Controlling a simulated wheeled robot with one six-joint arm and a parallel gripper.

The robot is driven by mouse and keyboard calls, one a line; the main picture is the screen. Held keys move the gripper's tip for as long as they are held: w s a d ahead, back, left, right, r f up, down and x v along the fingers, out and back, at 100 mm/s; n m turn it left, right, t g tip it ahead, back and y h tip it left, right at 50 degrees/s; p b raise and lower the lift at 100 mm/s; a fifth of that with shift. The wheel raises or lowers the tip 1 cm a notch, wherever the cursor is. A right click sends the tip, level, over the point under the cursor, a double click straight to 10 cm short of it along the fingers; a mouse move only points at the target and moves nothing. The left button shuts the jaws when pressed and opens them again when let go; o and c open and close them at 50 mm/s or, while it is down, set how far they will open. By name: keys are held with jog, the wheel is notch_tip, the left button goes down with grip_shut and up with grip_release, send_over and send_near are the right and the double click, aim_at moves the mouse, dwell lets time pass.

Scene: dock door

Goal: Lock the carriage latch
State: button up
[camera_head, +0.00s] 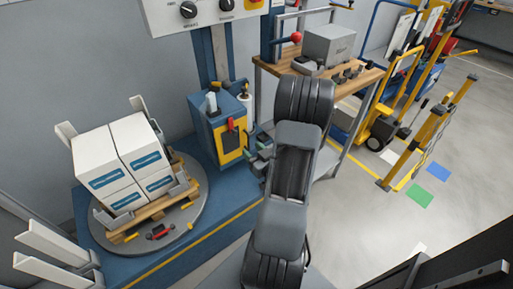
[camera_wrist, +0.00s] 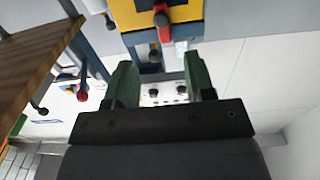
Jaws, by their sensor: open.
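The carriage is a blue box (camera_head: 203,133) with a yellow front panel (camera_head: 231,149) on the mast. A red lever (camera_head: 231,124), which looks like the latch, sits on that front. In the wrist view the yellow panel (camera_wrist: 134,14) is at the top, and the red lever with a dark end (camera_wrist: 163,33) hangs over its edge, beyond my fingertips. My gripper (camera_head: 258,153) is just right of the carriage, apart from the lever. Its green fingers (camera_wrist: 161,72) are open with nothing between them. My arm hides part of the area right of the carriage.
A round turntable (camera_head: 103,238) at left bears a pallet of white boxes (camera_head: 111,142). A control panel (camera_head: 167,17) is above the carriage. A wooden workbench (camera_head: 268,66) with a grey box (camera_head: 331,44) stands behind my arm.

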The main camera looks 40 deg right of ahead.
jog(key=shift+s+a+p, duration=0.15)
jog(key=shift+s+p, duration=0.85)
jog(key=shift+p, duration=0.4)
jog(key=shift+f, duration=0.1)
jog(key=s+d+f+m+g+p, duration=0.25)
jog(key=s+f+g, duration=0.4)
jog(key=g, duration=0.65)
jog(key=a+r+n+y+p, duration=0.1)
jog(key=a+r+p, duration=0.2)
jog(key=a+r, duration=0.5)
jog(key=w+a+r+n+p, duration=0.1)
jog(key=a+r+p, duration=0.2)
jog(key=a+r, duration=0.6)
jog(key=w+a+r+n+g+y+p, duration=0.1)
jog(key=a+r, duration=0.7)
jog(key=r, duration=0.9)
jog(key=shift+w+a+n+y+p, duration=0.25)
jog(key=shift+n+p, duration=0.2)
jog(key=shift+p, duration=0.75)
